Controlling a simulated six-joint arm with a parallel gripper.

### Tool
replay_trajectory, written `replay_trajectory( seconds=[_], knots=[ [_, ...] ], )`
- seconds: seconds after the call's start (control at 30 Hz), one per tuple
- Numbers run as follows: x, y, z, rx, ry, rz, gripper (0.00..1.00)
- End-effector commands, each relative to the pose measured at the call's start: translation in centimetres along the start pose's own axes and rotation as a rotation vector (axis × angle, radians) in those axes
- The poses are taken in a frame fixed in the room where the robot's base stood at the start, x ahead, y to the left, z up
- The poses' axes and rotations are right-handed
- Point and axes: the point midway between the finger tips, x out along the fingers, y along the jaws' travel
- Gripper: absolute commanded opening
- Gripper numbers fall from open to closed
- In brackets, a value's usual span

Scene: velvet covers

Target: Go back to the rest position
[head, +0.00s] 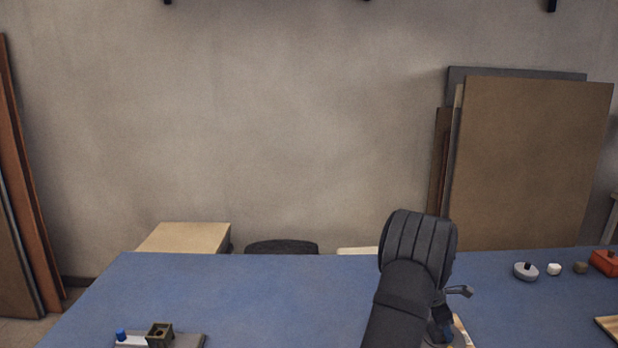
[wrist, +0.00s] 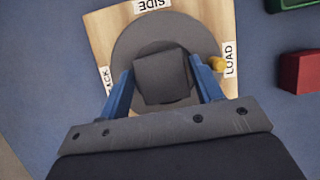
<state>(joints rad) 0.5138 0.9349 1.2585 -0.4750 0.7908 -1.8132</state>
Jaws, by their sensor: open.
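In the wrist view my gripper (wrist: 161,68) is open, its two blue fingers on either side of a dark grey block (wrist: 162,80). Gaps show between the fingers and the block, but their height relative to it is hard to tell. The block sits over a round grey disc (wrist: 128,48) on a wooden board (wrist: 98,32) with labels reading "SIDE" and "LOAD", and a third partly hidden. A yellow knob (wrist: 217,64) is beside the right finger. In the head view my dark arm hides most of this spot; a sliver of the board (head: 463,333) shows.
A small fixture with a blue peg (head: 121,334) and a dark socket block (head: 159,335) is at front left.

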Motion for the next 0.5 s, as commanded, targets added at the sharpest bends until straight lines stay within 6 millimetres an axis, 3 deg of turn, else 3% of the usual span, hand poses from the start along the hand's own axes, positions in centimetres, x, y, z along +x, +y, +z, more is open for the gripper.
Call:
replay_trajectory(
  seconds=[0.2, 0.5],
  knots=[
    [-1.9, 0.0, 0.7, 0.000, 0.001, -0.001, 0.59],
    [-2.2, 0.0, 0.8, -0.001, 0.001, -0.001, 0.59]
  ],
)
